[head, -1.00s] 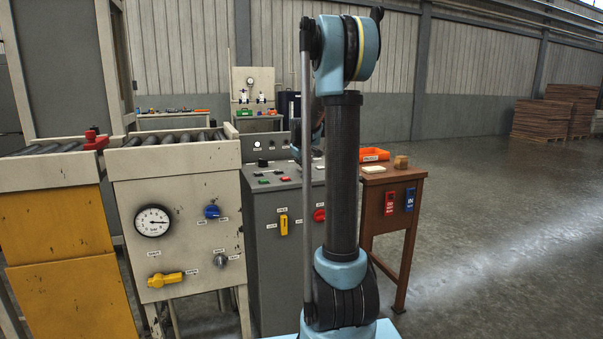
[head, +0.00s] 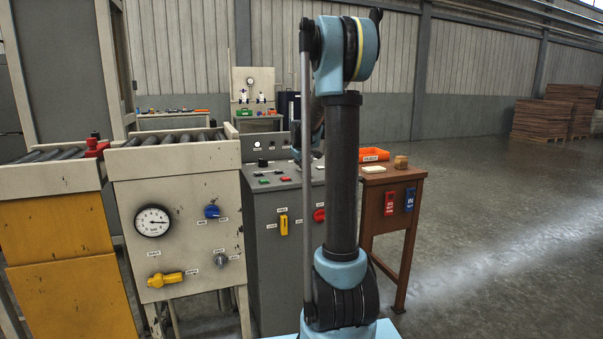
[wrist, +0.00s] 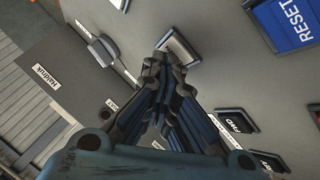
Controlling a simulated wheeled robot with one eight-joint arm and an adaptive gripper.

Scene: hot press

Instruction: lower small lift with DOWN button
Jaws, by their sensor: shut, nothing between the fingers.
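The grey control console (head: 276,220) stands in the middle of the head view, with small red and green buttons on its sloped top. My gripper (wrist: 157,64) is shut and empty in the wrist view. Its fingertips are at the lower edge of a pale button with a dark frame (wrist: 178,46); I cannot tell if they touch it, and its label is not readable. In the head view my gripper is mostly hidden behind my arm. The roller-topped lift (head: 50,180) with yellow panels is at the left, beside the cream roller table (head: 180,185).
A brown wooden stand (head: 388,180) with an orange tray (head: 374,154) is right of the console. Open floor lies to the right.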

